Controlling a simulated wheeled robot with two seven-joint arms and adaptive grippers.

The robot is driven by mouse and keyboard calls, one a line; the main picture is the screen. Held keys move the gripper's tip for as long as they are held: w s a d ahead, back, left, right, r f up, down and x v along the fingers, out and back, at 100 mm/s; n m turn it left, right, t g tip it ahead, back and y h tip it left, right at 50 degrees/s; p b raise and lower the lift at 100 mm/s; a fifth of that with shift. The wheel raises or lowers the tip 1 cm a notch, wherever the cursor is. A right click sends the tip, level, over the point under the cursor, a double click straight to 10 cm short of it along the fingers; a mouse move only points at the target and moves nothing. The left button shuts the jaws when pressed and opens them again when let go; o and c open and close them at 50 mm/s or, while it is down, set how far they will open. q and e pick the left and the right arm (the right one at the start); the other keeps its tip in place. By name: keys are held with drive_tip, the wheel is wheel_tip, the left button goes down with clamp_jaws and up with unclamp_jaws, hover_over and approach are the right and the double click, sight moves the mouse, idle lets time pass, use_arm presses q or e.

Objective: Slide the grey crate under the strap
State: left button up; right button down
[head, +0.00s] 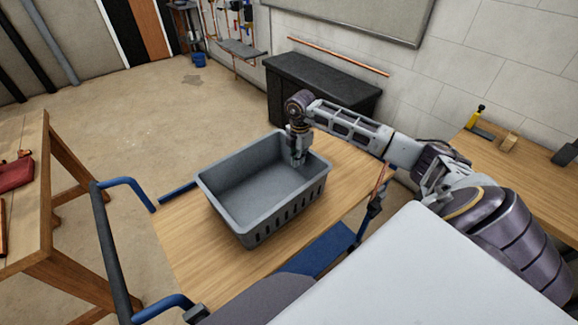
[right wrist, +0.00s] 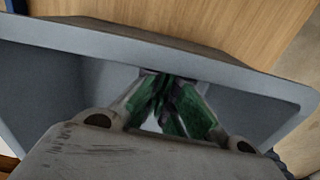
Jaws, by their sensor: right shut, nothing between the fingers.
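The grey crate (head: 262,185) stands upright on a wooden-topped cart and looks empty. It also shows in the right wrist view (right wrist: 60,35), its rim crossing the upper part. My right gripper (head: 299,160) points down at the crate's far right corner, with the fingers inside the rim. In the right wrist view the green-padded fingers (right wrist: 163,88) are together, close to the inner wall; I cannot tell whether they touch it. Nothing is between them. I cannot make out a strap in either view. My left gripper is not in view.
The cart's wooden top (head: 190,250) is bare around the crate. A cart handle (head: 112,245) with blue ends stands at its left. A workbench (head: 25,175) is at the left, a black cabinet (head: 315,85) behind, and another wooden bench (head: 520,170) at the right.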

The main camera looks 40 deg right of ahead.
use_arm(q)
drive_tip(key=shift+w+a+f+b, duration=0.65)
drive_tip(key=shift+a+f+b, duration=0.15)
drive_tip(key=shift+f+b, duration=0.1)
use_arm(e)
drive_tip(key=d, duration=1.2)
drive_tip(key=shift+w, duration=0.25)
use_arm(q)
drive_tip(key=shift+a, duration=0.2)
